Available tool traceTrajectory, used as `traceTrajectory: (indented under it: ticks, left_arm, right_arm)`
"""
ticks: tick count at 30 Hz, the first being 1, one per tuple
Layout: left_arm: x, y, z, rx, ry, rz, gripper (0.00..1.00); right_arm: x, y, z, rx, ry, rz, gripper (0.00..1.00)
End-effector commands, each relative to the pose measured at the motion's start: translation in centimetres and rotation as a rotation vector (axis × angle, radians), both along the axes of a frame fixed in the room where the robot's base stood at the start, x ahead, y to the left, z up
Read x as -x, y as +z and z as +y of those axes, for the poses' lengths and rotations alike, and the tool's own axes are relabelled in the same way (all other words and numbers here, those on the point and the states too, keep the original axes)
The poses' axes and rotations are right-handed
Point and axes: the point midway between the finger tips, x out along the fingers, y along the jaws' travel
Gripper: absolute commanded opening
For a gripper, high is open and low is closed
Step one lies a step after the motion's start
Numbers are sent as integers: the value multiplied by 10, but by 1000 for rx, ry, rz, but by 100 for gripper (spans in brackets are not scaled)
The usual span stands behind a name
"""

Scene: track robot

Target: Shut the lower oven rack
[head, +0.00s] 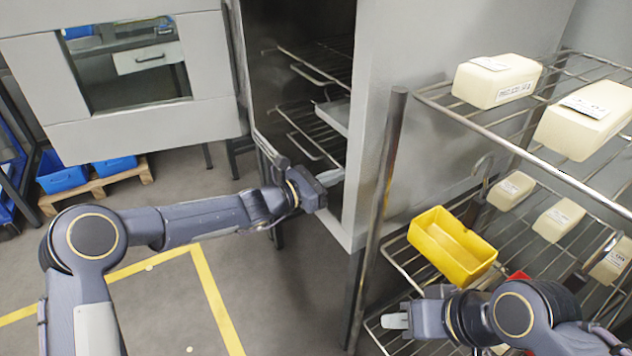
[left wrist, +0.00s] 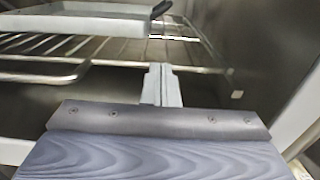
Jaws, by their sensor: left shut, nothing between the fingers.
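The open oven (head: 262,85) stands in the middle of the head view. Its lower rack (head: 303,133) is a wire rack bearing a pale metal tray (head: 335,117), and it sits below an upper wire rack (head: 316,60). My left gripper (head: 328,178) is at the oven opening, below and in front of the lower rack, shut and empty. In the left wrist view, my left fingertips (left wrist: 161,84) point at wire rack bars (left wrist: 100,62); I cannot tell whether they touch. My right gripper (head: 395,318) is low at the right; its jaw opening is unclear.
The oven door (head: 215,60) stands swung open at left. At right, a wire shelf rack (head: 480,125) carries several pale labelled blocks (head: 497,80) and a yellow bin (head: 452,245), close to my right arm. Blue bins (head: 62,172) stand on a pallet at left.

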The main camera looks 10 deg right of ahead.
Motion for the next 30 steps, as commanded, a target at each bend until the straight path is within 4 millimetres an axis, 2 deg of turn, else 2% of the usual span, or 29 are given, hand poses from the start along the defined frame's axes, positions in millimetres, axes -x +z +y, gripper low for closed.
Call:
traceTrajectory:
  ticks: [4,12,24,30]
  left_arm:
    - [-4,0,-15,1,-1,0,0]
    - [-8,1,-23,1,1,0,0]
    - [-8,3,-23,4,2,-1,0]
    - [-11,4,-7,3,1,-2,0]
  right_arm:
    - [0,2,0,0,0,0,31]
    - [0,3,0,0,0,0,31]
    - [0,3,0,0,0,0,31]
    - [0,8,0,0,0,0,31]
